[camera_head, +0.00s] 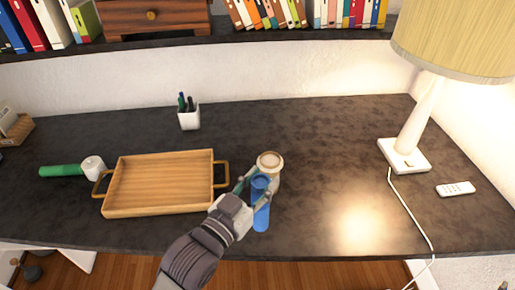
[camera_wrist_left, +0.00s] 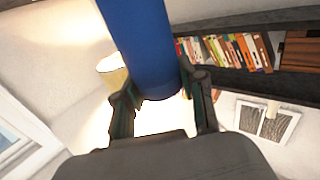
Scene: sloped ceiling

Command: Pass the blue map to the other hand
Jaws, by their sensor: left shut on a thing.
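The blue map (camera_head: 261,205) is a rolled blue tube. My left gripper (camera_head: 252,189) is shut on it and holds it roughly upright near the front of the dark desk. In the left wrist view the blue map (camera_wrist_left: 143,45) fills the space between the two fingers of my left gripper (camera_wrist_left: 158,98). My right gripper is in neither view.
A wooden tray (camera_head: 160,210) with two handles lies left of my gripper. A white pen cup (camera_head: 189,119) stands behind. A lamp (camera_head: 404,155) and remote (camera_head: 455,189) are at right. The desk's right-middle is clear.

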